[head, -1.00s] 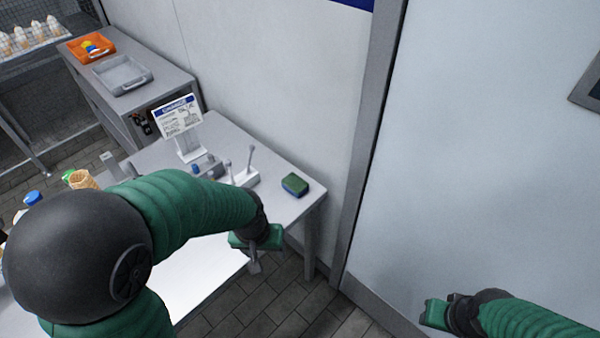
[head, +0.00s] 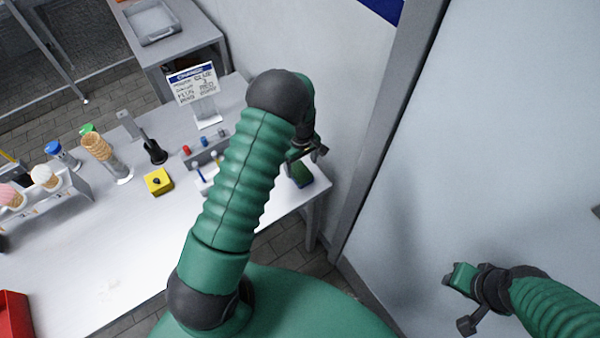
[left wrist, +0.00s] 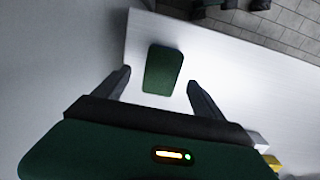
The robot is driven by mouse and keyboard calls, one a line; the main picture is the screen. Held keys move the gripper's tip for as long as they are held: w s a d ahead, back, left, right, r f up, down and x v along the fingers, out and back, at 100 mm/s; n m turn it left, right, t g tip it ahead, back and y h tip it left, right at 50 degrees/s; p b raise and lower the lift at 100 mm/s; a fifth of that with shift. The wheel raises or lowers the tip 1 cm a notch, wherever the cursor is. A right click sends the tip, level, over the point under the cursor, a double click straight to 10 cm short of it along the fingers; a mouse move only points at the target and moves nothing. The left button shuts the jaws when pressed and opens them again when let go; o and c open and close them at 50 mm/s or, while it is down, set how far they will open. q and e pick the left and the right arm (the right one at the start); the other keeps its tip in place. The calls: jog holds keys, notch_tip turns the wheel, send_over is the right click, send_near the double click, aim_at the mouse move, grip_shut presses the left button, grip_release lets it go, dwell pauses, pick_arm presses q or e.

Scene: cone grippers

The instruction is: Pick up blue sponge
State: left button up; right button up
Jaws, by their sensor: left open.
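The blue sponge (head: 302,176), with a dark green top and a blue side, lies near the right end of the white table (head: 90,270), partly hidden by my left gripper (head: 306,152). In the left wrist view the sponge (left wrist: 163,70) shows its green top, lying flat. The two fingers of my left gripper (left wrist: 158,80) stand apart, one to each side of the sponge in that view, with nothing held. The gripper appears above the sponge; the exact gap is hard to tell. My right gripper (head: 465,297) is at the lower right, away from the table; its jaw state is unclear.
A sign on a stand (head: 195,88) is at the table's back. A small grey rack (head: 207,150), a yellow block (head: 158,181) and a cone stack (head: 98,147) stand left of my arm. A wall and door frame (head: 390,130) are close on the right.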

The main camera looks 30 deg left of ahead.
aim_at(300, 171)
pick_arm(q)
jog(key=f, duration=0.2)
jog(key=f+p, duration=0.1)
jog(key=f, duration=0.1)
jog(key=shift+a+f, duration=0.2)
jog(key=shift+f, duration=0.35)
jog(key=c, duration=1.4)
